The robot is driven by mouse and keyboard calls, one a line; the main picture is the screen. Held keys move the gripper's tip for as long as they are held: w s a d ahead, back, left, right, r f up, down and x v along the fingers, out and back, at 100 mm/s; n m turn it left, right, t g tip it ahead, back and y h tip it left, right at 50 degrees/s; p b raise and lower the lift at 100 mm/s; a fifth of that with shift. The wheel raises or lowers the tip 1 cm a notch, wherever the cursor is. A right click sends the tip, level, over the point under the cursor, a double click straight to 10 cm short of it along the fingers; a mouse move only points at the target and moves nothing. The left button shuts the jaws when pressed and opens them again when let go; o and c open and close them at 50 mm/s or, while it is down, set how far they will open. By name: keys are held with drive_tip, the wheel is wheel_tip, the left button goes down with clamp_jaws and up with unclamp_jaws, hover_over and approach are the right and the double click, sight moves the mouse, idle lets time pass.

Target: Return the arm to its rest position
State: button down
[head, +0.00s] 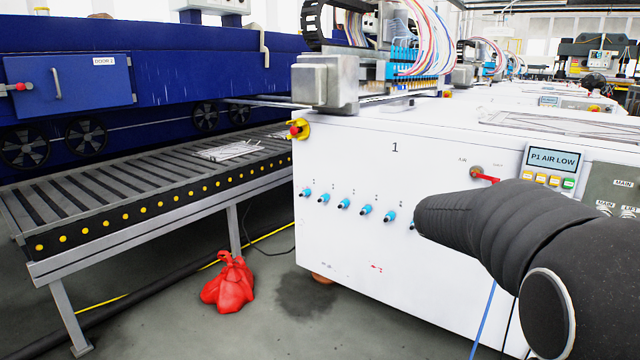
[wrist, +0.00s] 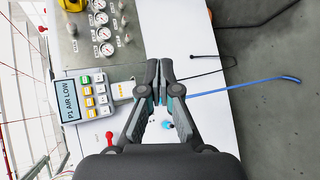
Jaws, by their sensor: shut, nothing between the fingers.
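My gripper (wrist: 164,80) shows in the wrist view with its two dark fingers together at the tips and nothing between them. It is in front of the white cabinet's panel, which appears turned sideways in that view. In the head view my dark, sleeved arm (head: 520,230) reaches in from the lower right across the white cabinet (head: 370,245). The gripper fingers cannot be made out there.
The panel display (head: 553,160) reads P1 AIR LOW, with a red lever (head: 485,177) beside it. Several blue fittings (head: 343,204) stick out of the cabinet front. A blue hose (wrist: 250,85) trails to the floor. A roller conveyor (head: 150,190) and red bag (head: 229,284) are at left.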

drive_tip(key=s+a+f+m+t+y+p, duration=0.2)
drive_tip(key=s+a+y, duration=1)
drive_tip(key=s+a, duration=1.1)
drive_tip(key=a+m+t+p, duration=0.1)
drive_tip(key=t+p, duration=0.1)
drive_tip(key=p, duration=0.1)
drive_tip(key=shift+m+t+y, duration=0.3)
drive_tip(key=shift+t, duration=0.1)
drive_tip(key=shift+f, duration=0.1)
